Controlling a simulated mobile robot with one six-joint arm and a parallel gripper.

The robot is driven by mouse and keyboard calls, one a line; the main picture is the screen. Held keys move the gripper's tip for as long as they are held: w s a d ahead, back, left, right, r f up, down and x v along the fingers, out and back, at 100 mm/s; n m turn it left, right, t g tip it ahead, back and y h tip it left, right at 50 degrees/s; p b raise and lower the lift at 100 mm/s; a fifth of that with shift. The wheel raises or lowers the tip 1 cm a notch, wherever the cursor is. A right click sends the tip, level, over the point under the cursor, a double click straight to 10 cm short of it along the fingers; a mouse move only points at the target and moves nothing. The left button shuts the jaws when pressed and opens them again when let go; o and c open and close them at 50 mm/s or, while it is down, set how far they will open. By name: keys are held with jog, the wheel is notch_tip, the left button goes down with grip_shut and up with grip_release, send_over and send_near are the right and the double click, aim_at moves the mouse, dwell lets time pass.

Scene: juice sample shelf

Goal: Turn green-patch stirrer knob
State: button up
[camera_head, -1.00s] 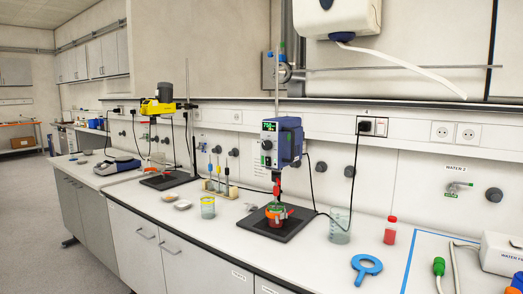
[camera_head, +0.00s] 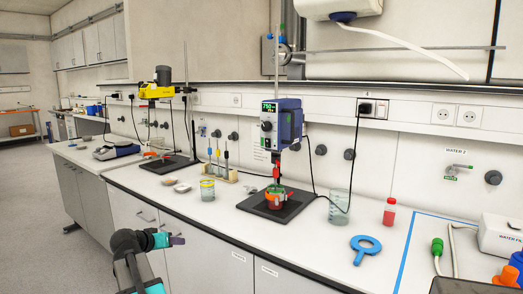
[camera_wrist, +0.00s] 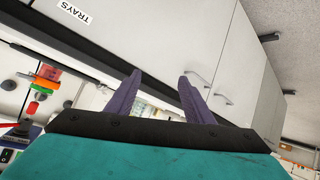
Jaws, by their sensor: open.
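A blue and grey overhead stirrer (camera_head: 291,119) hangs on a stand rod above the bench. Its front has a lit display with green characters and a dark round knob (camera_head: 266,125) below; a separate green patch is too small to make out. Its shaft goes down into a beaker with red contents (camera_head: 276,199) on a black base plate (camera_head: 256,203). My gripper (camera_head: 178,240) is low at the left, in front of the cabinet doors, well apart from the stirrer. In the wrist view its two purple fingers (camera_wrist: 157,84) are spread with nothing between them.
A yellow stirrer (camera_head: 161,91) stands farther left. The bench's front edge lies between my gripper and the stirrer.

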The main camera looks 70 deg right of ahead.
jog(key=s+d+r+m+h, duration=0.1)
jog(key=s+d+r, duration=0.15)
jog(key=r, duration=0.35)
jog(key=s+d+r+m+h, duration=0.1)
jog(key=s+d+r, duration=0.15)
jog(key=r, duration=0.25)
jog(key=m+g+h+b, duration=0.2)
jog(key=m+g+h, duration=0.25)
jog(key=m, duration=0.25)
send_near(265, 127)
jog(key=w+a, duration=0.2)
jog(key=a, duration=0.4)
jog(key=shift+s+d+g, duration=0.15)
jog(key=shift+d+g, duration=0.05)
jog(key=shift+g, duration=0.15)
jog(key=shift+d, duration=0.1)
jog(key=shift+p+x, duration=0.75)
jog(key=shift+x, duration=6.05)
jog(key=shift+f, duration=0.2)
jog(key=c, duration=1.1)
